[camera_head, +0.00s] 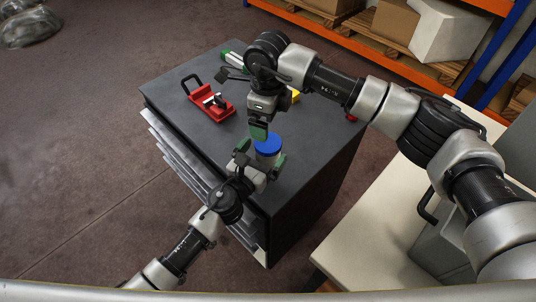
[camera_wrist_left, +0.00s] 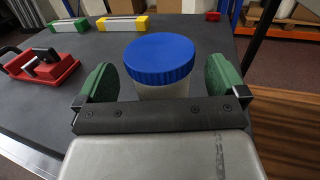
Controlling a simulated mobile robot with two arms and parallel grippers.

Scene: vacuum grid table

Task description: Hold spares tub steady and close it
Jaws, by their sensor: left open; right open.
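The spares tub has a pale, translucent body (camera_wrist_left: 163,91) and a ribbed blue lid (camera_head: 268,144). It stands upright on the dark table top (camera_head: 190,128), near the right edge. The lid sits on top of the tub and looks level in the left wrist view (camera_wrist_left: 159,58); I cannot tell how tightly it is closed. My left gripper (camera_head: 261,156) is open, with its green pads on either side of the tub and visible gaps in the left wrist view (camera_wrist_left: 161,82). My right gripper (camera_head: 258,131) is open, pointing down just above and left of the lid; one finger is hidden.
A red clamp fixture (camera_head: 211,101) with a black handle stands at the table's back left. A green-ended bar (camera_wrist_left: 68,26) and a yellow-ended bar (camera_wrist_left: 123,22) lie at the back. A pale bench (camera_head: 365,250) stands at the right, and shelving with boxes (camera_head: 398,20) behind.

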